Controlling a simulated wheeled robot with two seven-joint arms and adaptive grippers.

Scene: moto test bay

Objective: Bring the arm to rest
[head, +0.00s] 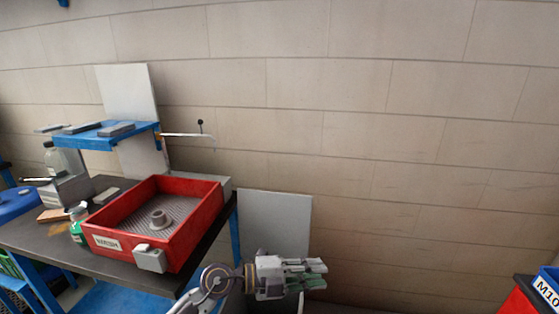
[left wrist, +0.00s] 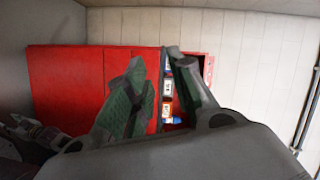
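My left gripper (head: 305,270) is at the bottom middle of the head view, past the right end of the workbench, with its fingers pointing right. In the left wrist view its two green-padded fingers (left wrist: 156,62) stand apart with a gap between the tips. Nothing is held between them, and the gripper touches nothing that I can see. At the lower left of the left wrist view is a dark and grey jointed part that looks like my right gripper (left wrist: 40,135). Its fingers are too unclear to read. The right gripper does not show in the head view.
A dark workbench (head: 110,262) on the left carries a red tray (head: 205,212) with a grey round part (head: 158,219). A blue shelf (head: 95,138) stands behind it. A red cabinet (left wrist: 65,90) is beyond the left fingers. A blue bin (head: 546,288) is at the far right.

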